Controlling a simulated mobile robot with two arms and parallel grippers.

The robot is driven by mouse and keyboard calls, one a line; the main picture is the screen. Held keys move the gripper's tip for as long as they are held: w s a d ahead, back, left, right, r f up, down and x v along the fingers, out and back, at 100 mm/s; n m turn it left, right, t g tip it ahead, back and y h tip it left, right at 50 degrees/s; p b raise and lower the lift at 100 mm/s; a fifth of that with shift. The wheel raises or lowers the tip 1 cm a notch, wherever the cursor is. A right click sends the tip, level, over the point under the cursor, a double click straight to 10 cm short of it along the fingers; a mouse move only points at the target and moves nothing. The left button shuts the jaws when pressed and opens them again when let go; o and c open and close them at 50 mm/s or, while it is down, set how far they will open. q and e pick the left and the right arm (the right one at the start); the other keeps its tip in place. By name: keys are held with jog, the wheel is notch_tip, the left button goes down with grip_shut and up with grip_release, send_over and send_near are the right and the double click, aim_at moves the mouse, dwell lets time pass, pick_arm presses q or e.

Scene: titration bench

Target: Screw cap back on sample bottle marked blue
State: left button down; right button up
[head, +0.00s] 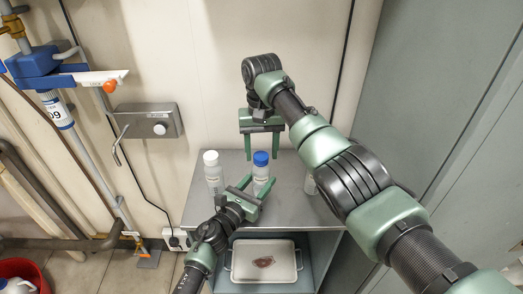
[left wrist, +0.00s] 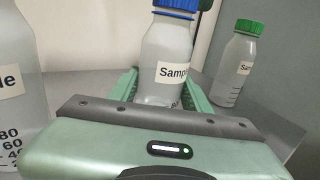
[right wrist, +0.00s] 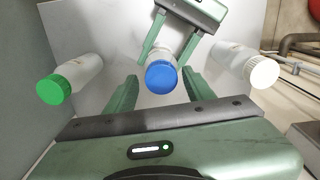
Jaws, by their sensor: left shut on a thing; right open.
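The sample bottle with the blue cap (head: 260,172) stands upright on the grey bench top, its label partly readable in the left wrist view (left wrist: 166,72). The blue cap (right wrist: 161,77) sits on its mouth; I cannot tell how tightly. My left gripper (head: 258,184) is shut on this bottle's body, one finger on each side, below the cap. My right gripper (head: 261,157) is open and empty, pointing down above the bottle. In the right wrist view the blue cap shows between its fingers, apart from both.
A white-capped bottle (head: 213,172) stands left of the blue one. A green-capped bottle (left wrist: 239,58) stands on the other side, mostly behind my right arm in the head view. A white tray (head: 264,272) lies on the shelf below. A wall stands close behind the bench.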

jog(key=n, duration=1.2)
jog(key=shift+f, duration=0.1)
